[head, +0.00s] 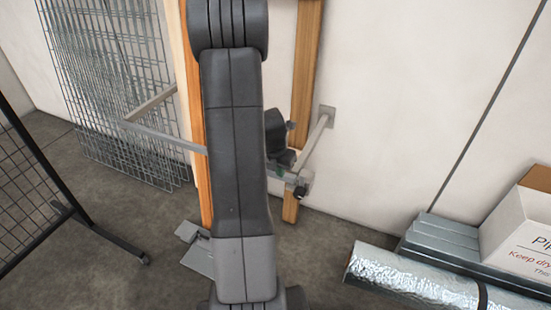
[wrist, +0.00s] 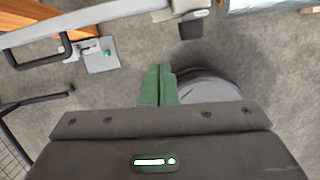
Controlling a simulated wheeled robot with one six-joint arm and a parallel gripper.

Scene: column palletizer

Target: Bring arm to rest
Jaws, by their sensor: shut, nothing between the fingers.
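My gripper (wrist: 159,84) shows in the wrist view with its green fingers together, empty, above the grey floor (wrist: 135,70). In the head view my dark arm runs upright through the middle of the picture. It hides part of the wall and rack behind it. My gripper's fingers cannot be made out clearly in the head view.
A wire mesh panel (head: 110,80) leans on the wall at left, with a black-framed mesh stand (head: 75,210) nearer. Wooden posts (head: 303,90) stand behind my arm. A foil-wrapped roll (head: 415,280) and a cardboard box (head: 515,225) lie at right. Bare floor (head: 130,220) shows at lower left.

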